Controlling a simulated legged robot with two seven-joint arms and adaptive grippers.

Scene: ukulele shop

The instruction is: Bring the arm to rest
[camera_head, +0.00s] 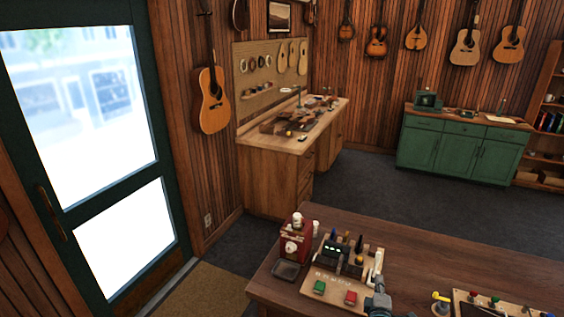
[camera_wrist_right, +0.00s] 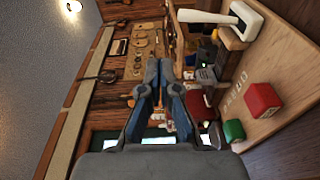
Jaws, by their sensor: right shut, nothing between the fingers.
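My right gripper (camera_head: 379,288) shows at the front edge of the brown table, by the right front corner of a wooden panel (camera_head: 325,290). Its fingers are together with nothing between them, and they fill the middle of the right wrist view (camera_wrist_right: 160,72). The panel bears a green button (camera_head: 319,287), a red button (camera_head: 351,298), a dark box with green lights (camera_head: 334,250) and a white lever (camera_head: 375,266). In the wrist view the red button (camera_wrist_right: 262,101) and green button (camera_wrist_right: 234,131) lie right of the fingers, apart from them. My left gripper is not in view.
A red machine (camera_head: 295,240) with a dark tray (camera_head: 287,270) stands left of the panel. A second board (camera_head: 500,302) and a yellow-topped item (camera_head: 441,298) are at the right. The table (camera_head: 430,262) is bare between them. A glass door (camera_head: 90,120) is at the left.

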